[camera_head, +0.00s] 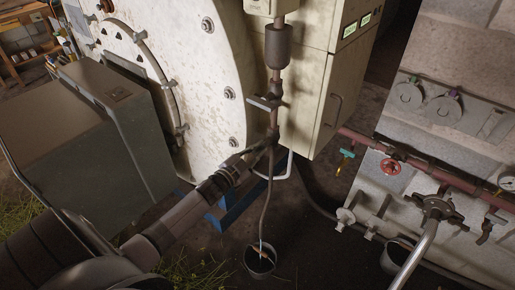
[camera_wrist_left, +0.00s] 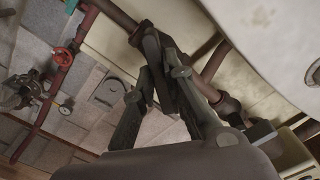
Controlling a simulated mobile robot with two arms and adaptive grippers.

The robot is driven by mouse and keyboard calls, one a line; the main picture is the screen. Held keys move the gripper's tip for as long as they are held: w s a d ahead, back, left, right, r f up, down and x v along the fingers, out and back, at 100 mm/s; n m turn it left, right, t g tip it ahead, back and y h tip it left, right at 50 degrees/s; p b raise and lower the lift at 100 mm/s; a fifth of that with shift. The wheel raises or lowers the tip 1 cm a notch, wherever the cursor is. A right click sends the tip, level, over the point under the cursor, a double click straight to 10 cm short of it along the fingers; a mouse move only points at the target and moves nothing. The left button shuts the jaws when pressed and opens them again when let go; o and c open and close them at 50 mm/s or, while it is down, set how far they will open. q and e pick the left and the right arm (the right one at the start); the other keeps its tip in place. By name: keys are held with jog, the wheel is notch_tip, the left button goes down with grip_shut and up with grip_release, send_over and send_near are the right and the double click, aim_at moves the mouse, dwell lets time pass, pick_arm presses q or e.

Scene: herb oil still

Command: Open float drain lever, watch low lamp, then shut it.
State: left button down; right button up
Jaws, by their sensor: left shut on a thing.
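My left gripper (camera_head: 262,146) reaches in from the lower left to the vertical drain pipe (camera_head: 274,118) below a dark cylindrical float body (camera_head: 278,46). In the left wrist view, the two fingers of the left gripper (camera_wrist_left: 163,62) are closed on a small dark part beside the pipe (camera_wrist_left: 214,95). It looks like the drain lever, but the fingers hide most of it. Two small green-lit panels (camera_head: 350,30) sit on the cream cabinet; I cannot make out which one is the low lamp. My right gripper is out of view.
A thin hose (camera_head: 266,205) hangs from the pipe to a bucket (camera_head: 259,263) on the ground. A grey-green box (camera_head: 95,130) stands left of my arm. A red pipe (camera_head: 430,170) with a red handwheel (camera_head: 390,166) and a dark handwheel (camera_head: 436,207) lie to the right.

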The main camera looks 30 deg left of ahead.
pick_arm(q)
jog(key=n+p, duration=0.1)
jog(key=n, duration=0.4)
jog(key=shift+f+n, duration=0.1)
jog(key=shift+n, duration=0.3)
dwell(0.4)
jog(key=c, duration=1.7)
grip_release()
jog(key=shift+o, duration=0.2)
jog(key=s, duration=1.2)
jog(key=shift+a, duration=0.45)
